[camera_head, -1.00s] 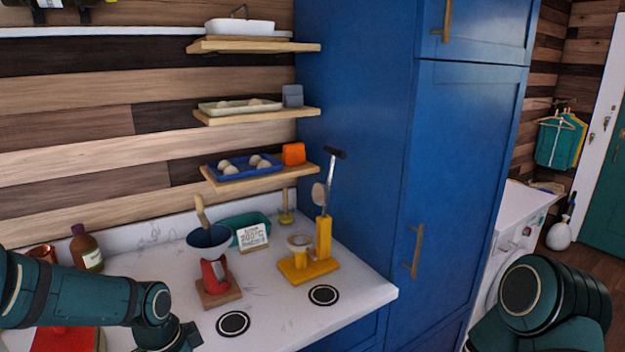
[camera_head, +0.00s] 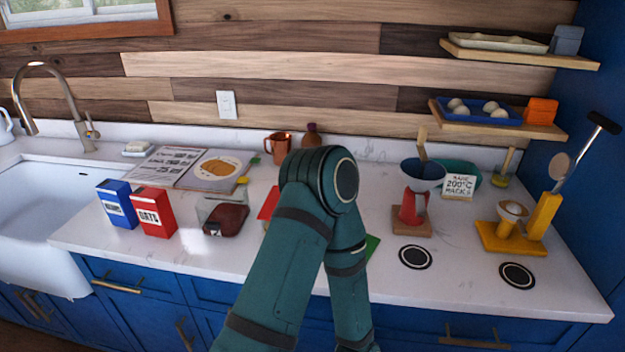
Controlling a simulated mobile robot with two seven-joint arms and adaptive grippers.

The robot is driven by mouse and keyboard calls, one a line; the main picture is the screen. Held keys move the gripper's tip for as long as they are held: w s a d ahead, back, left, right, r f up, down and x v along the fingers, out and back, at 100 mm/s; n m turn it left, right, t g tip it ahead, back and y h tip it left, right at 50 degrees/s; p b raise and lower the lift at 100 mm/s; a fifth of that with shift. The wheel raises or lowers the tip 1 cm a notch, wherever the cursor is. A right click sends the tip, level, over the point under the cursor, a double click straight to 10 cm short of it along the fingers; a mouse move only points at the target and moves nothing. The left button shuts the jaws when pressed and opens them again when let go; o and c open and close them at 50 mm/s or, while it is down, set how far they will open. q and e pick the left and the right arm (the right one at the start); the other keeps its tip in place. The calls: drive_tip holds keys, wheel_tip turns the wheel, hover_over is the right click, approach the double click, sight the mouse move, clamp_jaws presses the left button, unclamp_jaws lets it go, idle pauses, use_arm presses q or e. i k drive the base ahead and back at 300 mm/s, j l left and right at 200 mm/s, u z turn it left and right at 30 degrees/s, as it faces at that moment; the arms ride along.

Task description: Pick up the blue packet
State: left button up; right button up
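The blue packet (camera_head: 117,205) stands upright on the white counter, near the sink. Its front has a white label with dark lettering. A red packet (camera_head: 155,211) labelled OATS stands just to its right, very close to it. One of my teal arms rises through the middle of the view, well to the right of the blue packet. Neither of my grippers shows, so their states cannot be seen.
A white sink (camera_head: 45,215) lies left of the packets. A clear container (camera_head: 224,217) with dark red contents is to their right. An open book (camera_head: 190,168) lies behind. Farther right are a red-based scale (camera_head: 412,207) and a yellow stand (camera_head: 512,237).

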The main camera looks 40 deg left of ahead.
sight(113, 193)
drive_tip(key=u, duration=1.95)
drive_tip(key=j+z, duration=0.15)
drive_tip(key=z, duration=0.25)
drive_tip(key=j+z, duration=0.1)
drive_tip(key=z, duration=0.3)
drive_tip(key=j+z, duration=0.2)
drive_tip(key=z, duration=0.2)
drive_tip(key=j+z, duration=0.15)
drive_tip(key=z, duration=0.2)
drive_tip(key=j+z, duration=0.2)
drive_tip(key=k+j+z, duration=0.25)
drive_tip(key=j, duration=0.15)
drive_tip(key=j+z, duration=0.2)
drive_tip(key=k+j+z, duration=0.15)
drive_tip(key=j, duration=0.3)
drive_tip(key=k+j+z, duration=0.15)
drive_tip(key=k+j, duration=0.8)
drive_tip(key=j, duration=0.3)
drive_tip(key=z, duration=0.05)
